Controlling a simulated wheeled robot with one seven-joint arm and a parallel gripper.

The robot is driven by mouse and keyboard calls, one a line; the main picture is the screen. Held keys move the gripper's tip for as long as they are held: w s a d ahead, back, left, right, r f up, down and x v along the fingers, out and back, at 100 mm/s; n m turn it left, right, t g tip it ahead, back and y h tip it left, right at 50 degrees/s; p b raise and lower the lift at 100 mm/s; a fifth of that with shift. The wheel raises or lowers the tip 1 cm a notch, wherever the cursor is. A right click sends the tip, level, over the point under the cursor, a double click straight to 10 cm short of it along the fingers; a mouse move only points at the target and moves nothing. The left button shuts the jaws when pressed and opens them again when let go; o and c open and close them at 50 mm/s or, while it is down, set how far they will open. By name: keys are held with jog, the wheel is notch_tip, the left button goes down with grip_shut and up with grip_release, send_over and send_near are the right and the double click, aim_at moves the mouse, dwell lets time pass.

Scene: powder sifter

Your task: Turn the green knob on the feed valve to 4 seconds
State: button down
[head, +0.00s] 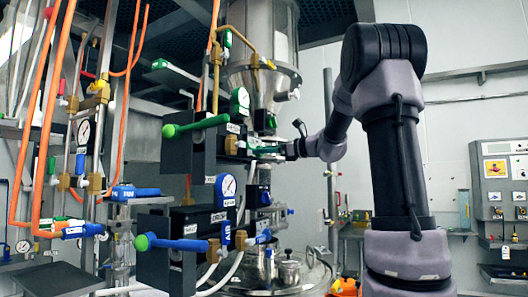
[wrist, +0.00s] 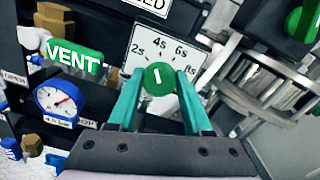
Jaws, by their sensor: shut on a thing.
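The green knob (wrist: 160,77) shows in the wrist view, in front of a white dial plate (wrist: 141,38) marked 2s, 4s, 6s and 8s. A short white line on the knob's face stands nearly upright, tilted slightly, roughly toward the 4s mark. My gripper (wrist: 159,92) has its teal fingers on both sides of the knob, shut on it. In the head view my gripper (head: 268,150) reaches in from the right to the front of the machine's column. The knob cannot be made out there.
A green VENT handle (wrist: 74,58) and a blue gauge (wrist: 59,102) lie left of the knob in the wrist view.

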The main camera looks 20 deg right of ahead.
jog(key=shift+m, duration=1.2)
jog(key=shift+c, duration=1.6)
grip_release()
jog(key=shift+d, duration=0.1)
jog(key=v, duration=1)
jog(key=shift+s+d, duration=0.25)
